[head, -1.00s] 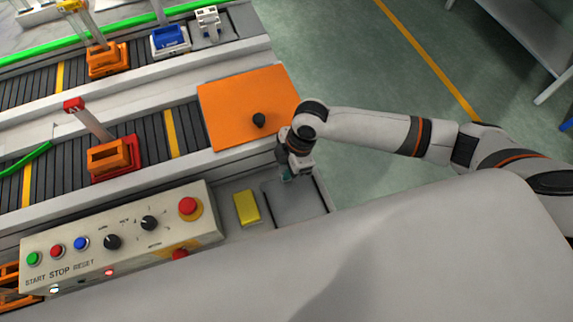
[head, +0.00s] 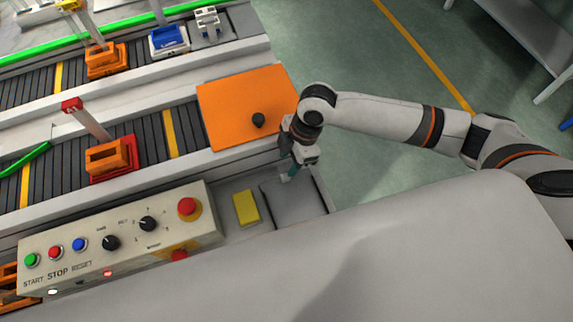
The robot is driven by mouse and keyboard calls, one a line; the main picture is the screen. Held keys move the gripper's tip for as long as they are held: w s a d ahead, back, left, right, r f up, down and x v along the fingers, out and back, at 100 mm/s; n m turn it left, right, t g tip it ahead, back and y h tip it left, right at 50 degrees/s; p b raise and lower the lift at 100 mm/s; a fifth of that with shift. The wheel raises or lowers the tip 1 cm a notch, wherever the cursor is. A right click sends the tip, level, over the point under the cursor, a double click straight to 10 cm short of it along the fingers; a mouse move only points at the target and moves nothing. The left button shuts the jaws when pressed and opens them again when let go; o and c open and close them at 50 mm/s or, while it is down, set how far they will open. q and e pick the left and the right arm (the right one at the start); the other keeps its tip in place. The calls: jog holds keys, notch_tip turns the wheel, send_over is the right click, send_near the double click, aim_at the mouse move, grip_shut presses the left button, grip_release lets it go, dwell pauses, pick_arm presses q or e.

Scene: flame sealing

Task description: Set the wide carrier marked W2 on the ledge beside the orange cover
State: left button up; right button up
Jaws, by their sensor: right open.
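The orange cover (head: 235,95), a flat plate with a black knob, lies over the right end of the near conveyor. The ledge (head: 300,205) in front of it has a bare grey plate. My right gripper (head: 290,176) is open and empty, pointing down over the ledge near the cover's front right corner. A red carrier (head: 117,172) bearing an orange block stands on the near conveyor. On the far conveyor are an orange carrier (head: 105,62) and a blue one (head: 169,43). I cannot read a W2 mark on any of them. My left gripper is out of view.
A yellow block (head: 246,207) lies on the ledge left of the grey plate. A control panel (head: 120,240) with buttons, knobs and a red stop button stands to its left. A white part (head: 207,20) stands at the far conveyor's end. Open floor lies right.

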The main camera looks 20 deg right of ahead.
jog(key=v, duration=0.8)
jog(key=shift+b, duration=0.3)
